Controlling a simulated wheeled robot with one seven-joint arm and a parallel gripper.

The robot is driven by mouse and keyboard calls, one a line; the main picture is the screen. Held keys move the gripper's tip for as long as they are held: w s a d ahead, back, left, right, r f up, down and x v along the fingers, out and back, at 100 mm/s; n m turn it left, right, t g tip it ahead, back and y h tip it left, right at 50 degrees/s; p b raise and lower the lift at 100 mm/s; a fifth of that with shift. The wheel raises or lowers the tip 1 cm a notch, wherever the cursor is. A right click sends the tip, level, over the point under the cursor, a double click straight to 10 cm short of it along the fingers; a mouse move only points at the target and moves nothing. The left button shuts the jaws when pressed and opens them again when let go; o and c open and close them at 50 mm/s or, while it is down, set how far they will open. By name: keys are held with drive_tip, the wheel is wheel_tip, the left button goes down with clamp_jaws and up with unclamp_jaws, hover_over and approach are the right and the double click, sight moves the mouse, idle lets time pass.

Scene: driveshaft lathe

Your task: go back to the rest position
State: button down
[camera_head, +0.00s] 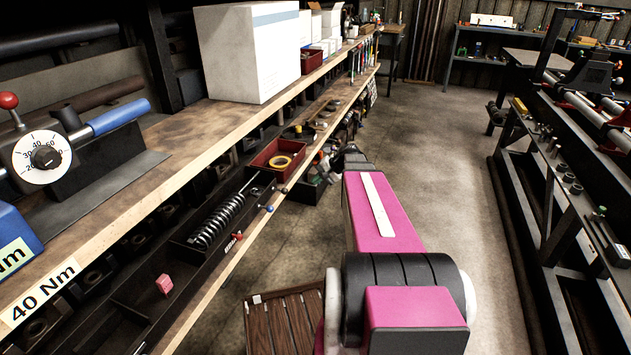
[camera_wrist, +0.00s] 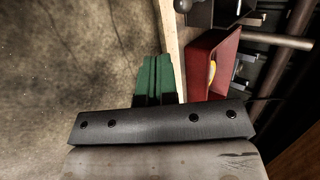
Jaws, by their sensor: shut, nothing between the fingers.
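My gripper shows in the wrist view (camera_wrist: 158,76) as two green fingers side by side, shut with nothing between them. It is over the bare floor, beside the pale edge of the shelf. My magenta and black arm reaches forward over the aisle in the head view. The arm hides most of the gripper there.
A wooden workbench (camera_head: 185,130) runs along the left, with a torque dial (camera_head: 42,158) and white box (camera_head: 250,55). A red bin (camera_head: 262,165) with a yellow ring sits on its lower shelf. A dark rack (camera_head: 530,190) stands right. The aisle floor (camera_head: 430,150) is clear.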

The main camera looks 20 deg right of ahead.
idle(0.4)
drive_tip(key=s+a+f+n+g+h, duration=0.1)
drive_tip(key=s+a+f+n+h, duration=0.1)
drive_tip(key=s, duration=0.6)
drive_tip(key=s+a+f+n+g+h, duration=0.2)
drive_tip(key=s+a+f+n+h, duration=0.1)
drive_tip(key=s+a+h, duration=0.4)
drive_tip(key=shift+s+a+f+n, duration=0.25)
drive_tip(key=shift+s+n, duration=0.35)
drive_tip(key=shift+s, duration=0.65)
